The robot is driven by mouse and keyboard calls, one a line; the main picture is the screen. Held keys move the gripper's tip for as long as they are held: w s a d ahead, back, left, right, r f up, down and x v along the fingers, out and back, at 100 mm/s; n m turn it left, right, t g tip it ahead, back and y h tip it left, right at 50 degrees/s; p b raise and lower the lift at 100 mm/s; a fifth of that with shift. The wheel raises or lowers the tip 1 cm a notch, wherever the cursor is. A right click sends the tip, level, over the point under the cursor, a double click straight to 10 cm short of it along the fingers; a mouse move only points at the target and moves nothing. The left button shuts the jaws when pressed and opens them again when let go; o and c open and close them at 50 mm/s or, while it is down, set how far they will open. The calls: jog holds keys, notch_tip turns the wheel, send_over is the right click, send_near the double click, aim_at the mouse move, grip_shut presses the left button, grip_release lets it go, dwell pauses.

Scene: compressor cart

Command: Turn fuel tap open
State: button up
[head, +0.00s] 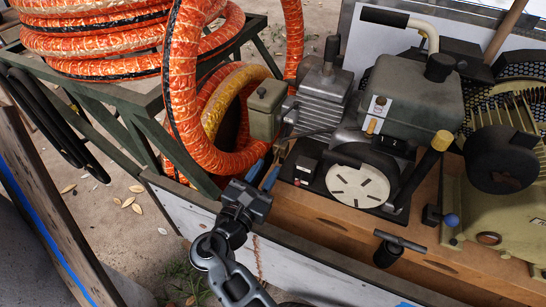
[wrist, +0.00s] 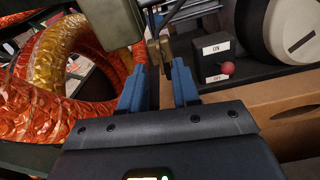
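My gripper (head: 262,176) is low at the front left of the engine, beside the wooden cart edge. In the wrist view its two blue fingers (wrist: 158,85) are apart, with open space between them. A small brass-coloured fitting (wrist: 154,52) shows just beyond the fingertips; I cannot tell whether it touches them or is the fuel tap. In the head view a small tan lever (head: 372,125) sits under a white label on the dark green tank (head: 415,98); it looks like a tap, but its setting is too small to read. My gripper is well left of that lever.
Orange hoses (head: 190,90) hang close on the left. A green-grey box (head: 265,108) is above my gripper. An ON/OFF switch with a red knob (wrist: 228,67) is to the right. A round white-faced cover (head: 357,187) and yellow handle (head: 428,155) stand farther right.

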aim_at(276, 155)
jog(key=shift+x, duration=2.25)
grip_shut()
